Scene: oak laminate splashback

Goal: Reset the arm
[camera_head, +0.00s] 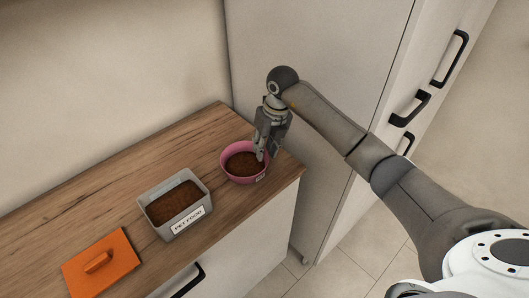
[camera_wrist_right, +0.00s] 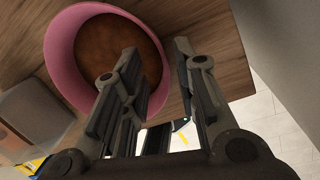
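My right gripper (camera_head: 266,148) points down at the right side of a pink bowl (camera_head: 231,174) filled with brown pet food (camera_head: 241,164). In the right wrist view the gripper (camera_wrist_right: 157,52) is open, with a gap between its fingers. One finger overlaps the bowl (camera_wrist_right: 62,58) in the picture and the other lies past its rim, over the wood. Whether either finger touches the bowl is unclear. My right arm reaches in from the lower right. My left gripper is out of view.
A grey bin labelled PET FOOD (camera_head: 206,208), holding brown food, stands left of the bowl on the wooden counter (camera_head: 110,212). An orange lid (camera_head: 117,275) lies nearer. A tall pale cabinet (camera_head: 315,100) with black handles stands close behind the gripper at the right.

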